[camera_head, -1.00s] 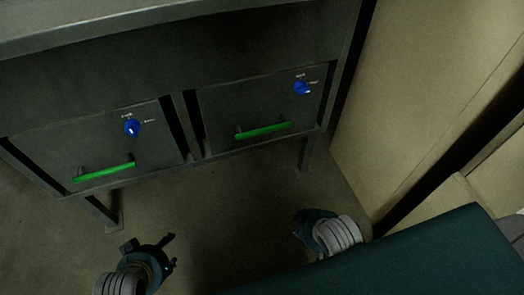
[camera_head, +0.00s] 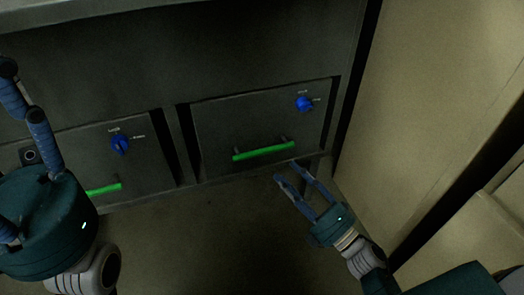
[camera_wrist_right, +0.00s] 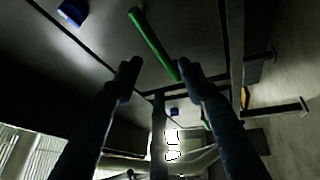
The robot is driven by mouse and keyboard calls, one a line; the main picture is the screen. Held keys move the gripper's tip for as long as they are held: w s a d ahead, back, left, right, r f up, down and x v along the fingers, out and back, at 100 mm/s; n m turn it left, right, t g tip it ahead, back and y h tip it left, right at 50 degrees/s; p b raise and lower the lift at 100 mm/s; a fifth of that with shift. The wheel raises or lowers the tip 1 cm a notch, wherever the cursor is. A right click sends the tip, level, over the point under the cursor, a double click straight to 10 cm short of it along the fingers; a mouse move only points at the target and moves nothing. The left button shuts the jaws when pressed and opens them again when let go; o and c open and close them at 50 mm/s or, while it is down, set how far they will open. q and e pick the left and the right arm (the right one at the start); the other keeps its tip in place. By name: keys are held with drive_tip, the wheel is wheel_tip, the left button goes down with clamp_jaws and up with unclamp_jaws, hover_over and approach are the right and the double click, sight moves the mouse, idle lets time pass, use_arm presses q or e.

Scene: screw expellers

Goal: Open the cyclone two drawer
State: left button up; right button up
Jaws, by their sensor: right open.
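Two grey drawer fronts sit side by side, both looking shut; I cannot read which is cyclone two. The right drawer (camera_head: 225,125) has a green bar handle (camera_head: 263,152) and a blue knob (camera_head: 303,103). The left drawer (camera_head: 70,160) has a green handle (camera_head: 104,188), partly hidden by my left arm, and a blue knob (camera_head: 120,144). My right gripper (camera_head: 286,171) is open and empty, just below the right handle's right end. In the right wrist view a green handle (camera_wrist_right: 153,43) shows beyond the spread fingertips (camera_wrist_right: 158,68). My left gripper (camera_head: 38,125) is raised at the left edge, partly cut off.
A beige wall or panel (camera_head: 430,110) stands close on the right. A metal leg of the cabinet is behind my right gripper. The floor (camera_head: 190,240) between my arms is clear.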

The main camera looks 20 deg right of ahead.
sight(264, 153)
drive_tip(key=b+x, duration=0.2)
drive_tip(key=x, duration=0.8)
drive_tip(key=shift+w+a+r, duration=0.15)
drive_tip(key=shift+w+a, duration=0.15)
clamp_jaws()
